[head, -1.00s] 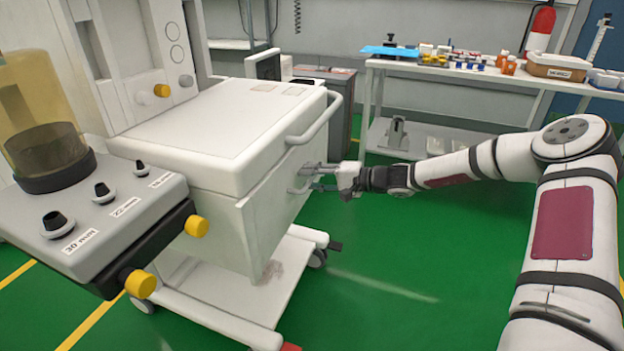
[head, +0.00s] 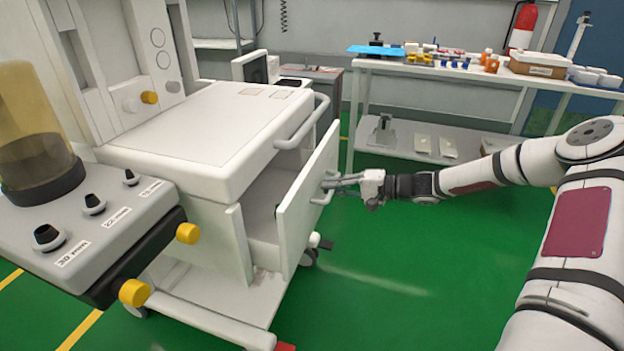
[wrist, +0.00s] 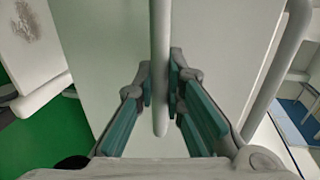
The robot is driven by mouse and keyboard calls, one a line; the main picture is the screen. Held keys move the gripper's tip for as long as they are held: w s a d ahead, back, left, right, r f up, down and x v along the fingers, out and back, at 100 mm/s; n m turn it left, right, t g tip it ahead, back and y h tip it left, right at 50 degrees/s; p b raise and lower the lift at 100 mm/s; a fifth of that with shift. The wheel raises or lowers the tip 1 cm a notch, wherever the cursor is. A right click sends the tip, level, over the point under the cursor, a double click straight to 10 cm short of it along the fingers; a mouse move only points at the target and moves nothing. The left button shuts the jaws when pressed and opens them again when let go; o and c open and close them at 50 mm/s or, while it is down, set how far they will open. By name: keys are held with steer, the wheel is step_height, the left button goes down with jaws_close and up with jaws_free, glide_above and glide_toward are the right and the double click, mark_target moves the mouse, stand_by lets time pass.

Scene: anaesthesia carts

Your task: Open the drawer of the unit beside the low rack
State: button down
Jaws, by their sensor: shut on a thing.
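The white anaesthesia cart (head: 170,125) stands at the left in the head view. Its drawer (head: 305,205) is pulled partly out, and part of the inside shows behind the front panel. My gripper (head: 328,186) is at the outer face of that panel, shut on the drawer handle (wrist: 160,70). In the wrist view the handle bar runs between the two teal finger pads (wrist: 160,98), with the white drawer front (wrist: 105,50) behind it. The low rack (head: 440,140) is the white table with a lower shelf at the back right.
The rack holds a blue tray (head: 382,50), small bottles and a brown box (head: 538,65). A grey cabinet (head: 318,88) stands behind the cart. A push rail (head: 305,125) sticks out above the drawer. Green floor (head: 420,260) is clear below my arm.

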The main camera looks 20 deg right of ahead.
steer(key=f+p+v, duration=0.2)
steer(key=v, duration=1.1)
steer(key=shift+s+d+f, duration=0.15)
steer(key=shift+f, duration=0.25)
steer(key=c, duration=1.7)
jaws_free()
steer(key=shift+o, duration=0.2)
steer(key=v, duration=1.2)
